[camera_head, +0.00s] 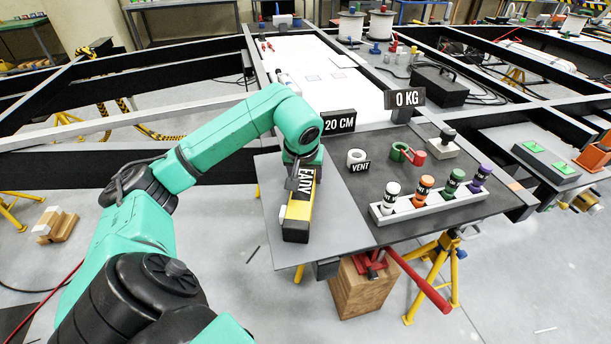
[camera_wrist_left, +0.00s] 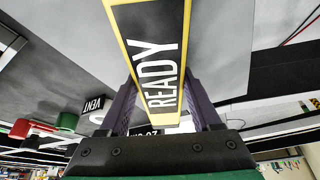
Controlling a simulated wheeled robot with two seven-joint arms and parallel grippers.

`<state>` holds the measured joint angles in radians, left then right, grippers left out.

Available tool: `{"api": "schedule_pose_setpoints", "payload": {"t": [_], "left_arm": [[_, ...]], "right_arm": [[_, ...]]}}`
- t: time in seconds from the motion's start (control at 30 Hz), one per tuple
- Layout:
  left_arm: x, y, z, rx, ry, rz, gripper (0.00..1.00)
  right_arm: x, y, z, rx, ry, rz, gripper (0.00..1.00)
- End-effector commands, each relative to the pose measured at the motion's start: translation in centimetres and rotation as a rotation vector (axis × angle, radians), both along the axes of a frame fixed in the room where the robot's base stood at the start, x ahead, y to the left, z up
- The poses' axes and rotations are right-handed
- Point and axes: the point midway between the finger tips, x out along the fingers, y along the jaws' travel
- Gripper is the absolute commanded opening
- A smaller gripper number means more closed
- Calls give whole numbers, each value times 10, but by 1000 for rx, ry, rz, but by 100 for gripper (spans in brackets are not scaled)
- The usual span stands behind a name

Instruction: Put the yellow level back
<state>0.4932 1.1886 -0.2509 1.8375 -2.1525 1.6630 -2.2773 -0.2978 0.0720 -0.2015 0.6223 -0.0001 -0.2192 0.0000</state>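The yellow level (camera_head: 298,211) has a black label reading READY and a black end cap, and it points toward the front of the grey panel at the left of the work surface. In the left wrist view the level (camera_wrist_left: 158,58) runs between my two purple fingers. My left gripper (camera_head: 303,172) is over the level's far part, and its fingers appear to meet both sides of it. The gripper covers that far end. I cannot tell whether the level touches the panel below. My right gripper is in neither view.
A white rack (camera_head: 428,207) with several coloured-top bottles stands to the right. A white ring (camera_head: 356,157) by a VENT sign and green and red parts lie behind it. The panel's front right is clear.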

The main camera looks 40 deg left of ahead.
Motion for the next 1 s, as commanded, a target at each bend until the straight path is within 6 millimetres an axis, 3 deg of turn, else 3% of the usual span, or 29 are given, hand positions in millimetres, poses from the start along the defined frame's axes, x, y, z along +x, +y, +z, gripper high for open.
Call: {"api": "schedule_pose_setpoints", "payload": {"t": [0.03, 0.07, 0.1, 0.47, 0.57, 0.9, 1.0], "left_arm": [[0, 0, 0, 0, 0, 0, 80], [0, 0, 0, 0, 0, 0, 91], [0, 0, 0, 0, 0, 0, 95], [-1, -1, 6, 1, -1, 0, 95], [-5, -3, 20, 1, -4, 0, 95], [-32, -21, 99, 1, -5, -1, 95], [-37, -24, 110, 0, -2, 1, 95]], "right_arm": [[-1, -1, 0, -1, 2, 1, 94], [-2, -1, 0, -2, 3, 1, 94], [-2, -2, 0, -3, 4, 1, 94], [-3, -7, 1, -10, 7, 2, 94], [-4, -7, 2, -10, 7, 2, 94], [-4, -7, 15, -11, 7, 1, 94], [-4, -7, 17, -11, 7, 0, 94]]}}
